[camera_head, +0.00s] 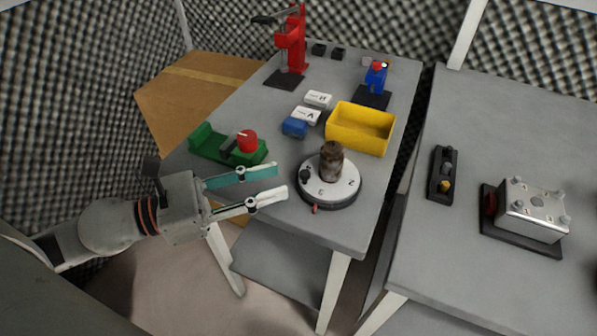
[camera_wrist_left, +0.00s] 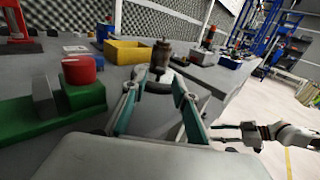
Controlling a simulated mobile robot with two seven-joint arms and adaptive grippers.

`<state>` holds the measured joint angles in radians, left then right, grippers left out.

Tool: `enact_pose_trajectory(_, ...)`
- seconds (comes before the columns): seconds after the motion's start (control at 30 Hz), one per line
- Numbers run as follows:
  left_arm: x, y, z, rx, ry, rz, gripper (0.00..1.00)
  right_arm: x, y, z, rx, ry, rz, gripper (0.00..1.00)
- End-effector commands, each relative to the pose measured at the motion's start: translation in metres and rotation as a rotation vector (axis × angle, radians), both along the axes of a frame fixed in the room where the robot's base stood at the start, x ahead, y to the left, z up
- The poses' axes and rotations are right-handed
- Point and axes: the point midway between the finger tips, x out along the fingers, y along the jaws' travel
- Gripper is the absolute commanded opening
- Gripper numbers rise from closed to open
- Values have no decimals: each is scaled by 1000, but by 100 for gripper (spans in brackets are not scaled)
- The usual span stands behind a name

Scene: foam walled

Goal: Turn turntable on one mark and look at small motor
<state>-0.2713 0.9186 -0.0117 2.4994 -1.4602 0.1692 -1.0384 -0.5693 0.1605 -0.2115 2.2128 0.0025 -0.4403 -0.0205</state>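The turntable (camera_head: 341,189) is a round disc with a pale numbered top and dark rim, near the table's front edge. The small motor (camera_head: 331,160), a brownish cylinder, stands upright on it; it also shows in the left wrist view (camera_wrist_left: 161,55). A black knob (camera_head: 305,176) rises from the disc's left side, and a red pointer (camera_head: 314,209) is at its front rim. My left gripper (camera_head: 280,181) is open and empty, its fingertips just left of the turntable. In the left wrist view, my right gripper (camera_wrist_left: 214,132) is small, its fingers apart, away to the right.
A green fixture with a red knob (camera_head: 247,141) is behind my left gripper. A yellow bin (camera_head: 361,142) stands behind the turntable, with blue and white blocks (camera_head: 295,128) beside it. A red press (camera_head: 292,45) is at the back. A second table (camera_head: 430,245) lies right.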

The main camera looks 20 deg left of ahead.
Motion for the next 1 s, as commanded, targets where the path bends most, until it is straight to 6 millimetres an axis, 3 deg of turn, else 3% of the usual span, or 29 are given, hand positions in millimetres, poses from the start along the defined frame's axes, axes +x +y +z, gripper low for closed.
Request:
enact_pose_trajectory(0.3, 9, -20, 8, -21, -17, -23, 28, 11, 1, 13, 4, -31, 0, 40)
enact_pose_trajectory(0.6, 20, -20, 1, 5, -2, 0, 28, 8, -1, 8, 1, -21, -1, 40)
enact_pose_trajectory(0.7, 26, -25, 7, -5, -10, 6, 28, 12, -2, 17, -2, -35, -2, 40)
enact_pose_trajectory(1.0, 35, -37, 4, -4, -5, 3, 28, 1, -9, 8, -15, -6, -12, 40)
